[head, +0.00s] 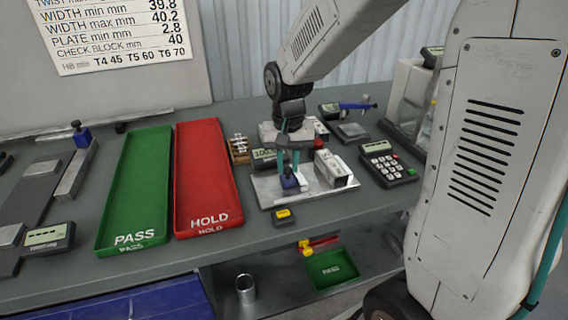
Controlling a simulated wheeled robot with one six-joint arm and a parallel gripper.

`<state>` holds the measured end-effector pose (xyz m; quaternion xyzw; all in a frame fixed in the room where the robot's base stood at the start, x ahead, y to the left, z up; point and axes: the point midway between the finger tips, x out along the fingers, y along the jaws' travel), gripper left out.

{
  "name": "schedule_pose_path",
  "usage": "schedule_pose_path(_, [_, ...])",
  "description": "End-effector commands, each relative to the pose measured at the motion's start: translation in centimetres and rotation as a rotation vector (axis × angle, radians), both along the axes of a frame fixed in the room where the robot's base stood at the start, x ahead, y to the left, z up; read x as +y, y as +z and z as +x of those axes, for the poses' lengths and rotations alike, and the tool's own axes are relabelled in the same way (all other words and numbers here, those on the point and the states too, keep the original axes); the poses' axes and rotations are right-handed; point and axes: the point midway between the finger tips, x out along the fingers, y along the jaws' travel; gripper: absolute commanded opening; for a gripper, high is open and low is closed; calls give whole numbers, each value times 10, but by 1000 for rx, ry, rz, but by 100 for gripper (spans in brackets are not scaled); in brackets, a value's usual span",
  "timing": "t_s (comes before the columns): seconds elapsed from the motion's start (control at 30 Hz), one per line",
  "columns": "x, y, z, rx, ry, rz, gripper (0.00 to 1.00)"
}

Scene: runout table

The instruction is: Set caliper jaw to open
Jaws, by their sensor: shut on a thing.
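A caliper fixture stands on a pale metal plate (322,190) near the front edge of the table. It has a small display (264,155) and pale metal blocks (333,168). My gripper (289,170) points down over the plate, its teal fingers shut on a small blue piece (289,182) that looks like the caliper jaw's grip. The fingers and wrist hide part of the fixture behind. I cannot tell how wide the jaw gap is.
A green PASS tray (137,190) and a red HOLD tray (205,180) lie to the left. A keypad device (386,163) stands close on the right. A yellow-and-black block (284,217) sits in front. A blue tool (357,105) rests behind.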

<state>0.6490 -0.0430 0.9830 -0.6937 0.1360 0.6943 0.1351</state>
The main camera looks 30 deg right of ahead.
Motion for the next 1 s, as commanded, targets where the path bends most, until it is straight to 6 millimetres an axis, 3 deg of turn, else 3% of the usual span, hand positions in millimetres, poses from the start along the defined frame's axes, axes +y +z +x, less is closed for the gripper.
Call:
schedule_pose_path(0.07, [3, 1, 1, -3, 2, 4, 0])
schedule_pose_path(0.1, [4, 1, 1, -3, 2, 4, 27])
schedule_pose_path(0.17, [4, 1, 1, -3, 3, 4, 43])
schedule_pose_path(0.53, [0, 7, 1, -4, -1, 3, 43])
schedule_pose_path(1.0, [3, 74, 1, -2, 2, 3, 43])
